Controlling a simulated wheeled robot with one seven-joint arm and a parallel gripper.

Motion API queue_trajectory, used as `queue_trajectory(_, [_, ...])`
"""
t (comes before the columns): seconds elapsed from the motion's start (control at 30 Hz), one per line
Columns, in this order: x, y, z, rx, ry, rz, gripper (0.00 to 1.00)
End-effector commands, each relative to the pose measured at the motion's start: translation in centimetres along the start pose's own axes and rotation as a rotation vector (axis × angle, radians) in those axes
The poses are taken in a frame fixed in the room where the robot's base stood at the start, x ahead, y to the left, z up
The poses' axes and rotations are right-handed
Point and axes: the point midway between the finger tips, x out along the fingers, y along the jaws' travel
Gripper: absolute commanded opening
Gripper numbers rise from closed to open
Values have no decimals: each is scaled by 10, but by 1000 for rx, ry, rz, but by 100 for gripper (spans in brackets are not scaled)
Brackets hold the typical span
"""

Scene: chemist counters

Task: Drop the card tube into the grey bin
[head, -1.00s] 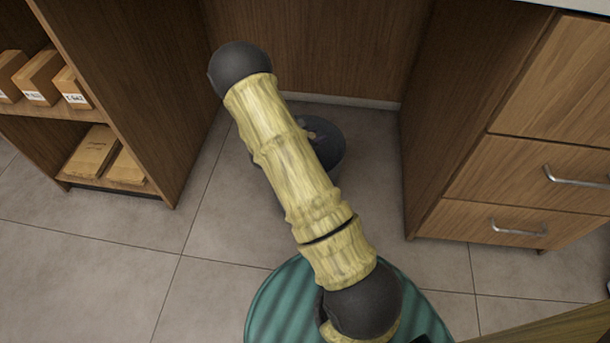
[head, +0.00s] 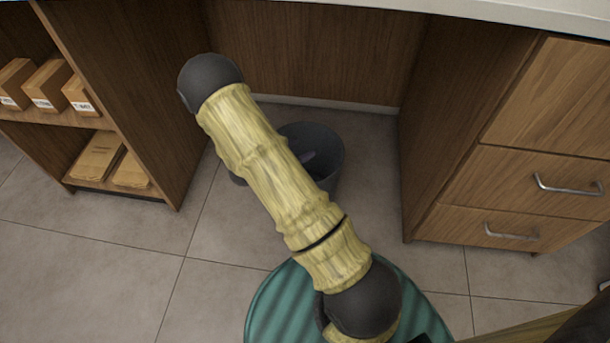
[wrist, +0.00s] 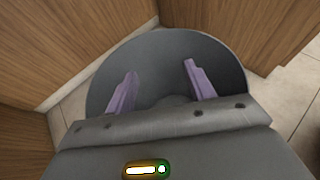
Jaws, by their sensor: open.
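The grey bin (head: 325,145) stands on the floor in the recess between the wooden units, partly hidden behind my arm in the head view. In the wrist view the bin (wrist: 215,62) opens right in front of my gripper (wrist: 160,70). My gripper's two purple fingers are spread apart over the bin's mouth, with nothing between them. I cannot make out the card tube in either current view.
A shelf unit (head: 140,110) with cardboard boxes (head: 48,86) stands at left. A drawer unit (head: 530,150) with metal handles stands at right, under a pale counter top (head: 500,10). A wooden panel (head: 310,55) closes the recess behind the bin.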

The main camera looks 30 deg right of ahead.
Motion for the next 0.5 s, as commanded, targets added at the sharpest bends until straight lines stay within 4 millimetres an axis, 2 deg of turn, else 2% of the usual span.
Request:
queue_trajectory(0.03, [-13, 0, 4, -2, 0, 3, 54])
queue_trajectory(0.3, [-67, 1, 4, -1, 1, 2, 54])
queue_trajectory(0.5, [-96, 1, 2, -1, 0, 0, 54])
